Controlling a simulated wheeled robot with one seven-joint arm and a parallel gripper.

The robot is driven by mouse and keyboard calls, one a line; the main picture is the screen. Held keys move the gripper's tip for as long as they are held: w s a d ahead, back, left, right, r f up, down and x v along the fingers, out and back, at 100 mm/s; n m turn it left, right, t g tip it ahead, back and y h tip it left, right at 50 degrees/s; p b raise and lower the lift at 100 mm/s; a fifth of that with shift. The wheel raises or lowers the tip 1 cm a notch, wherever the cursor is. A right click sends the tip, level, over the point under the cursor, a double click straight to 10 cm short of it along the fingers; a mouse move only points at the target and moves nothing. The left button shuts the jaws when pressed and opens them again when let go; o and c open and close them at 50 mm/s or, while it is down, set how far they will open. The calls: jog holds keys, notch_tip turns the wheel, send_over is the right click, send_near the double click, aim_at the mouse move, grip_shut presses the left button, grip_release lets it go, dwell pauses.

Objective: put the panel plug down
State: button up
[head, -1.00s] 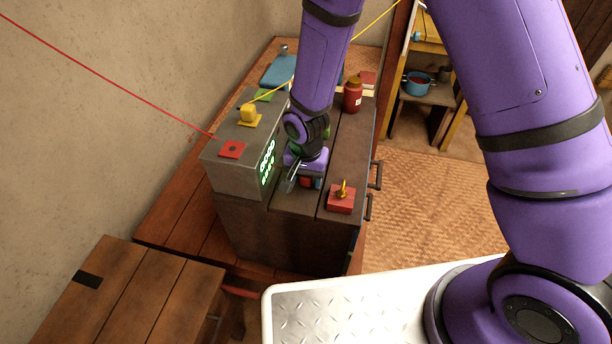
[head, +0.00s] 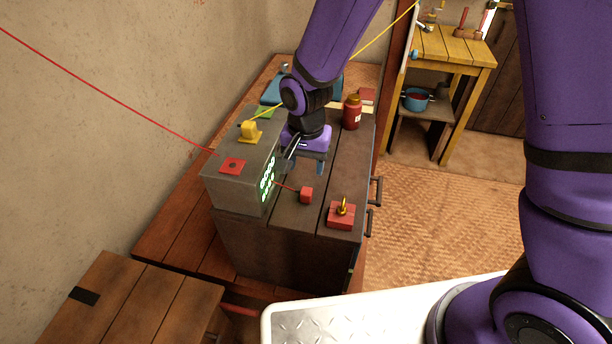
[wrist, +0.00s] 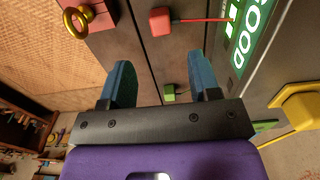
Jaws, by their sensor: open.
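The panel plug, a small red block (head: 306,195) on a thin red cord, rests on the dark plank top (head: 290,213) in front of the grey panel box (head: 228,187). It also shows in the wrist view (wrist: 160,21), its cord running right toward the lit green display. My gripper (head: 307,166) is open and empty, above and behind the plug, apart from it. In the wrist view its two blue fingers (wrist: 162,78) are spread, with the plug beyond their tips. A red square plate with a dark centre (head: 232,166) lies on the box top.
A red block with a gold ring (head: 341,214) sits right of the plug. A red bottle (head: 352,112) stands behind. A yellow plug (head: 249,132) with a yellow cord is on the box. A small green block (wrist: 168,93) shows between my fingers in the wrist view.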

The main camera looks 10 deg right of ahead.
jog(key=s+d+r+n+t, duration=0.1)
jog(key=s+d+r, duration=0.1)
jog(key=d+r, duration=0.65)
jog(key=s+d+r+n+t, duration=0.15)
jog(key=d+r, duration=0.35)
jog(key=r, duration=0.7)
jog(key=s+d+r+t, duration=0.1)
jog(key=s+d+r, duration=0.3)
jog(key=s, duration=0.3)
jog(key=s+d+r+n+t, duration=0.1)
jog(key=s+d+r, duration=0.4)
jog(key=s+d, duration=0.2)
jog(key=shift+s+r+t, duration=0.2)
jog(key=shift+s+t, duration=0.15)
jog(key=shift+s, duration=0.2)
jog(key=shift+n, duration=0.25)
dwell(1.4)
